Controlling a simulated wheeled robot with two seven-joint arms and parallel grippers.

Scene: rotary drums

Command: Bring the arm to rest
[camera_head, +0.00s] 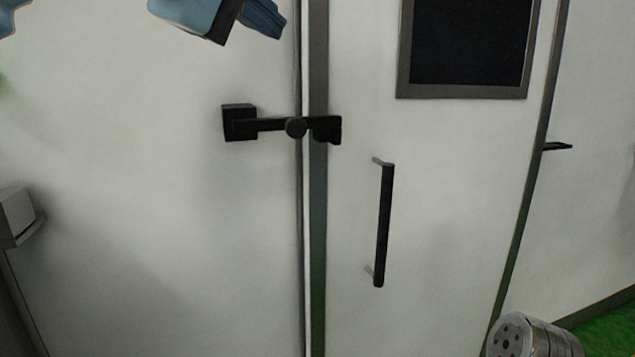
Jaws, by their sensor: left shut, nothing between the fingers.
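My left gripper (268,20) shows at the top edge of the head view, left of the door seam. Its pale blue body is cut off by the frame edge. Its dark blue fingers are shut and empty, pointing right and slightly down. It appears above the black latch (270,125) in the picture and apart from it. My right gripper is not in view.
A white door (450,190) with a black vertical handle (384,225) and a dark window (470,42) fills the middle right. The latch bar spans the seam beside a white panel (130,200). A grey box (17,215) is at the left edge. Green floor (610,330) shows bottom right.

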